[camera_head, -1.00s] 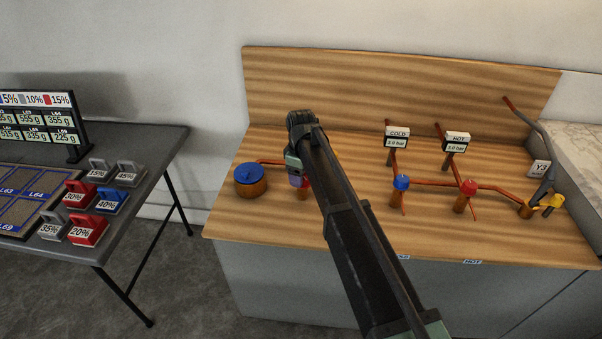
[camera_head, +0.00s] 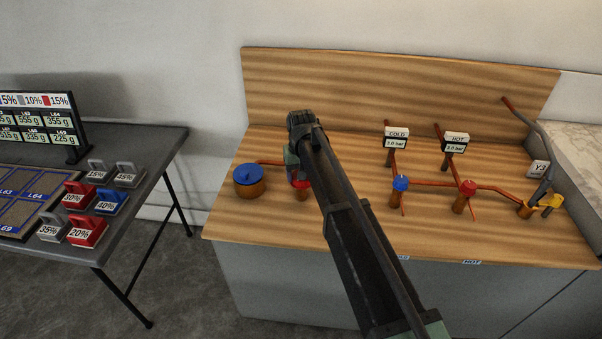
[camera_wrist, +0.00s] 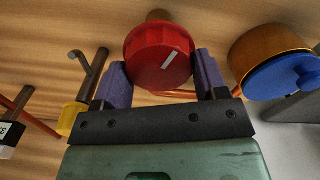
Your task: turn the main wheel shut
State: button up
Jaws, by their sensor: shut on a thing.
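The main wheel (camera_wrist: 158,55) is a round red knob with a white mark on its face. In the wrist view it sits between the two purple fingers of my gripper (camera_wrist: 162,78), which is shut on it. The white mark runs at a slant. In the head view the red wheel (camera_head: 302,184) shows only in part below my gripper (camera_head: 298,168); my arm hides the rest.
A blue-topped copper pot (camera_head: 249,181) stands left of the wheel. A blue knob (camera_head: 400,184), a red knob (camera_head: 467,187) and a yellow fitting (camera_head: 551,201) lie along copper pipes to the right. Tagged weights crowd the grey table (camera_head: 150,150) at left.

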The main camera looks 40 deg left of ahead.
jog(key=m, duration=0.4)
jog(key=shift+m, duration=0.3)
jog(key=m, duration=0.3)
jog(key=shift+d+m, duration=0.15)
jog(key=shift+m, duration=0.15)
jog(key=m, duration=0.4)
jog(key=shift+m, duration=0.3)
jog(key=m, duration=0.3)
jog(key=shift+d+m, duration=0.1)
jog(key=shift+m, duration=0.2)
jog(key=m, duration=0.4)
jog(key=shift+d, duration=0.1)
jog(key=m, duration=0.4)
jog(key=shift+s, duration=0.1)
jog(key=m, duration=0.3)
jog(key=shift+m, duration=0.4)
jog(key=shift+s+m, duration=0.15)
jog(key=shift+m, duration=1.65)
